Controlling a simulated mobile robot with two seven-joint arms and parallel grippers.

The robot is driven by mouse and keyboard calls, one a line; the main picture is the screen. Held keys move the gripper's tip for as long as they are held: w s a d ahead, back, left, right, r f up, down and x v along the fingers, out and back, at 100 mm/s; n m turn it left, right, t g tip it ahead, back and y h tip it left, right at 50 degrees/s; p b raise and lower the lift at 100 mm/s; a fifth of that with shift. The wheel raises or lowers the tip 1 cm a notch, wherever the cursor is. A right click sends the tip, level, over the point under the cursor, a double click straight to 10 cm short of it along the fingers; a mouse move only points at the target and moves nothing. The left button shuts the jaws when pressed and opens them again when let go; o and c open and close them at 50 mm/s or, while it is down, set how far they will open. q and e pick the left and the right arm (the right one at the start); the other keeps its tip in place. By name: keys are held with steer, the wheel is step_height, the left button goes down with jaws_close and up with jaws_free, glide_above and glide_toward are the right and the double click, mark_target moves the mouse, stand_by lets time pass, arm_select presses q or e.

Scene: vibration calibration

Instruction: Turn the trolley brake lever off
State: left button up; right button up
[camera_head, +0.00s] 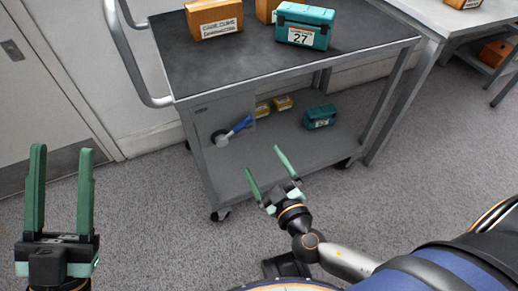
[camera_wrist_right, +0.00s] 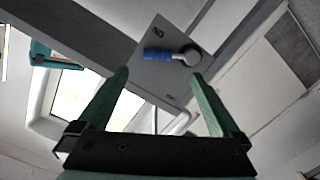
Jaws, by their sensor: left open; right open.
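The grey trolley (camera_head: 275,70) stands ahead with a dark top and a lower shelf. The brake lever (camera_head: 234,130), with a blue handle and a grey round hub, is on a grey panel on the trolley's left side. The lever also shows in the right wrist view (camera_wrist_right: 165,55), between and beyond the fingers. My right gripper (camera_head: 266,170) is open and empty, in front of the lower shelf, below and right of the lever and apart from it. My left gripper (camera_head: 60,165) is open and empty at the far left, away from the trolley.
On the trolley top are orange boxes (camera_head: 214,17) and a teal case (camera_head: 304,27) marked 27. The lower shelf holds small yellow boxes (camera_head: 282,103) and a teal case (camera_head: 320,117). A table (camera_head: 440,18) stands at the right. The carpet (camera_head: 150,225) in front is clear.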

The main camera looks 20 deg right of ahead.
mark_target(244, 127)
arm_select(q)
steer(key=shift+s+d+r+m+h, duration=0.2)
steer(key=shift+s+r+m+h, duration=0.2)
steer(key=shift+s+h, duration=0.1)
steer(key=shift+s+d+r+m+h, duration=0.15)
steer(key=shift+s+r+m+h, duration=0.15)
steer(key=shift+s+m+h, duration=0.15)
arm_select(e)
steer(key=shift+t, duration=0.4)
steer(key=w, duration=1.2)
steer(key=shift+w+a, duration=0.15)
jaws_close()
